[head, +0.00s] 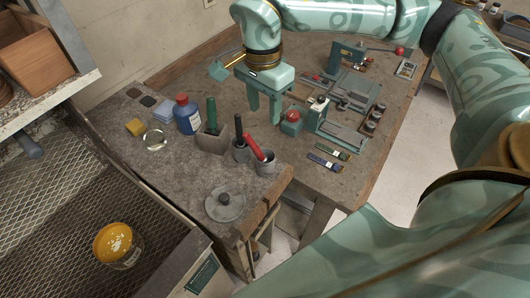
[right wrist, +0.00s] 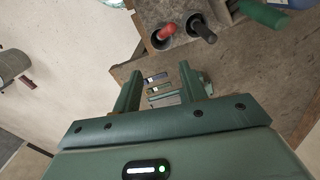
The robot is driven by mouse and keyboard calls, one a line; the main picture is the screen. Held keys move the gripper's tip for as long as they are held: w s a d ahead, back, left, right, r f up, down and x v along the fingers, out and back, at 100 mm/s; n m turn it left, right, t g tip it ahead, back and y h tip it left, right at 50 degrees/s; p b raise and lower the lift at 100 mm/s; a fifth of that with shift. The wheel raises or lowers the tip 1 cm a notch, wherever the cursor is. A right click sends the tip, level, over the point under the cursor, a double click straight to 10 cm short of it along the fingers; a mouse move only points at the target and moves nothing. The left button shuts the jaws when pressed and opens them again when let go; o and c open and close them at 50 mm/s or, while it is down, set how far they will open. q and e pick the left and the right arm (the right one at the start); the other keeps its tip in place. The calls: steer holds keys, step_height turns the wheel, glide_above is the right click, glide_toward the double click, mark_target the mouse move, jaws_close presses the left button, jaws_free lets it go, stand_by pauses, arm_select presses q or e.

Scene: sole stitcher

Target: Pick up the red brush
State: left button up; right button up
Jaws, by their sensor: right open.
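The red brush (head: 254,147) stands tilted in a small grey cup (head: 265,168) near the front edge of the workbench, with its red handle up. It also shows in the right wrist view, where the red brush (right wrist: 167,32) is at the top, beyond the fingers. My right gripper (head: 264,110) is open and empty, pointing down over the bench, behind the red brush in the head view and apart from it. In the right wrist view the fingers of my right gripper (right wrist: 160,85) are spread with nothing between them. The brush's lower end is hidden in the cup. My left gripper is not in view.
A black-handled brush (head: 239,130) and a green-handled brush (head: 211,112) stand close left of the red one. A blue bottle (head: 187,117) is further left. A red-topped teal box (head: 291,122) and a vise-like fixture (head: 340,130) are right. A grey lid (head: 225,204) lies in front.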

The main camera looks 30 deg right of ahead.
step_height(320, 180, down, 11)
steer(key=shift+d+f, duration=0.1)
jaws_close()
jaws_free()
stand_by(0.4)
step_height(320, 180, up, 16)
steer(key=shift+a+r+p, duration=0.2)
steer(key=shift+r+p, duration=0.05)
steer(key=shift+p, duration=0.05)
